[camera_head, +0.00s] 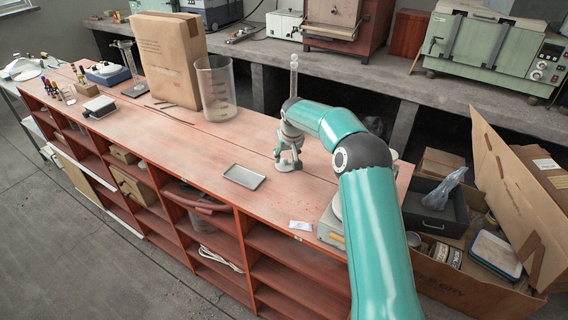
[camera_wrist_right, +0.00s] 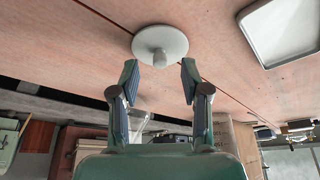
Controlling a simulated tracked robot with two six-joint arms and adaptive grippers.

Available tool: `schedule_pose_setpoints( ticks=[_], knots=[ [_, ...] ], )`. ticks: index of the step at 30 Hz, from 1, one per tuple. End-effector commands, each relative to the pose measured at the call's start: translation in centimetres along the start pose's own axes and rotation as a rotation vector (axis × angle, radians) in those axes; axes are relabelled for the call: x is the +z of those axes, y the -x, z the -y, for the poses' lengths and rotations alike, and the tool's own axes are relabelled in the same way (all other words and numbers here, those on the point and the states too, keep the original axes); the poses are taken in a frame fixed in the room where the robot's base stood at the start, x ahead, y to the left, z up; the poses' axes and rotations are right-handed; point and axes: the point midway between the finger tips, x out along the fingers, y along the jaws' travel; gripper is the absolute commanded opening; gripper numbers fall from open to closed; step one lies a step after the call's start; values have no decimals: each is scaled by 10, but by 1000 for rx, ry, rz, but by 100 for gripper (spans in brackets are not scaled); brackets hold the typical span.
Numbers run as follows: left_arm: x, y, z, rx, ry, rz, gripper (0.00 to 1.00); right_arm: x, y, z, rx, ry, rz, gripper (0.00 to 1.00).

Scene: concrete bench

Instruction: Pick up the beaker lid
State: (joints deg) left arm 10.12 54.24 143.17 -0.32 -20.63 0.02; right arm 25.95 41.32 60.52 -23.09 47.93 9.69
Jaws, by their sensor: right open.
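The beaker lid (camera_wrist_right: 160,40) is a pale round disc with a central knob, lying on the red bench top in the right wrist view. My right gripper (camera_wrist_right: 159,78) is open, with its two fingers apart on either side of the line to the knob. The lid does not look gripped. In the head view my right gripper (camera_head: 288,162) points down close above the bench, and I cannot make out the lid apart from it there. A tall clear beaker (camera_head: 217,90) stands upright further back on the bench. My left gripper is not in view.
A shallow grey tray (camera_head: 244,177) lies just left of my right gripper. A large brown paper bag (camera_head: 168,62) stands behind the beaker. A scale-like device (camera_head: 331,230) sits near the bench's right end, partly behind my arm. The bench between tray and beaker is mostly clear.

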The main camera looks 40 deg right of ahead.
Motion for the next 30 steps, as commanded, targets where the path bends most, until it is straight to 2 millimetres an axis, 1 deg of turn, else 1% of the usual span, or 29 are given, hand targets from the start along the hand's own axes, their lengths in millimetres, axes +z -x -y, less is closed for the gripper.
schedule_pose_setpoints(
  ticks=[1, 3, 6, 12, 13, 14, 15, 21, 30],
  knots=[
    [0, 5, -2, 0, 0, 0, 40, 0, -6, 0, 0, 0, 4, 46],
    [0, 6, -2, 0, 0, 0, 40, 0, -14, 0, 0, 0, 1, 46],
    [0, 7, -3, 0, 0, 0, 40, 0, -21, 0, 0, -1, 0, 46],
    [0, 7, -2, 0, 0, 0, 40, 0, -22, 0, 0, -1, -1, 46],
    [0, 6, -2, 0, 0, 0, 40, 0, -22, 0, 0, -1, 0, 45],
    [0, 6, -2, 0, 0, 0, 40, 0, -22, 0, 0, -1, -1, 40],
    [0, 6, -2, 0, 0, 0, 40, 0, -22, 0, 0, -1, 0, 33],
    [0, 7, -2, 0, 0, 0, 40, 0, -22, 0, 0, -1, -1, 0],
    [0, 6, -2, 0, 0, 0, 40, 0, -21, 0, -1, -1, -1, 0]
  ],
)
